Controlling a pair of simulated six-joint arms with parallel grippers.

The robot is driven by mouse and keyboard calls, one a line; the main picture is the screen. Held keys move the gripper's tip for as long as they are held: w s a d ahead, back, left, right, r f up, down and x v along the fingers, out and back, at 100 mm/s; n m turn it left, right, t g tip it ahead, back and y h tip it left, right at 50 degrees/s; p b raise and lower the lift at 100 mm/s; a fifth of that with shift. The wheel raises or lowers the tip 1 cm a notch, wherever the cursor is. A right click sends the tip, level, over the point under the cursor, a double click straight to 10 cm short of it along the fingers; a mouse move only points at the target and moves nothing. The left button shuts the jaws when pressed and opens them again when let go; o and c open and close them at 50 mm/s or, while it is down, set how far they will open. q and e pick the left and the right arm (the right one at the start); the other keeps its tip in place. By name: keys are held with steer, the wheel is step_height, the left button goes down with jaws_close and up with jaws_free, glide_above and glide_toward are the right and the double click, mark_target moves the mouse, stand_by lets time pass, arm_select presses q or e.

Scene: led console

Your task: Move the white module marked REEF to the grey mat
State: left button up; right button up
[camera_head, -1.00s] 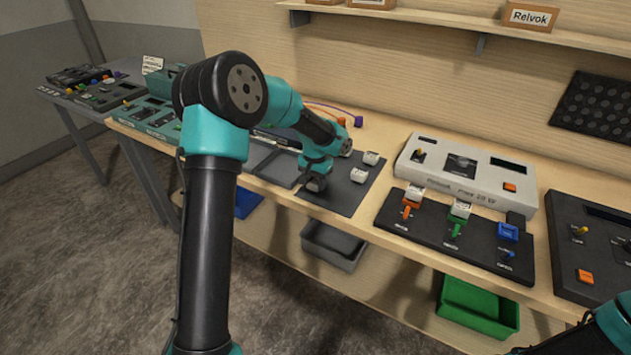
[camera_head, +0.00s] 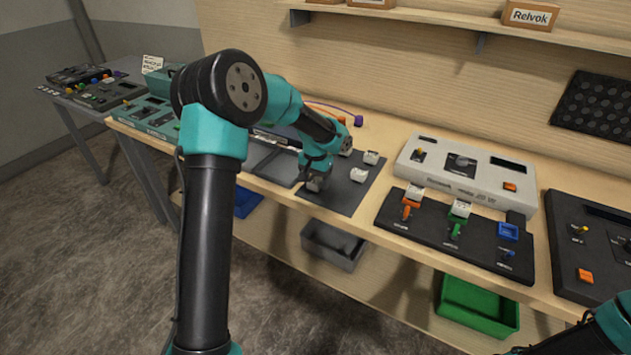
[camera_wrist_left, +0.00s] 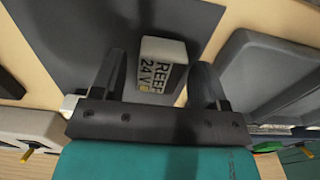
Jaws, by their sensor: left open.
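The white module marked REEF 24V (camera_wrist_left: 163,62) rests on the dark grey mat (camera_wrist_left: 85,35) in the left wrist view. My left gripper (camera_wrist_left: 158,80) is open, with one finger on each side of the module and gaps visible beside it. In the head view the left gripper (camera_head: 315,184) is low over the front left part of the grey mat (camera_head: 343,203). The module there is mostly hidden by the gripper. Of my right arm, only a part shows at the bottom right corner; its fingers are not visible.
Two other white modules (camera_head: 359,174) (camera_head: 372,157) sit on the mat, right of the gripper. A black panel (camera_head: 470,240) with coloured switches and a pale console (camera_head: 465,170) stand further right. A grey tray (camera_head: 262,160) lies left of the mat.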

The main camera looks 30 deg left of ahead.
mark_target(315, 179)
arm_select(q)
step_height(315, 179, up, 12)
steer(key=shift+f, duration=0.25)
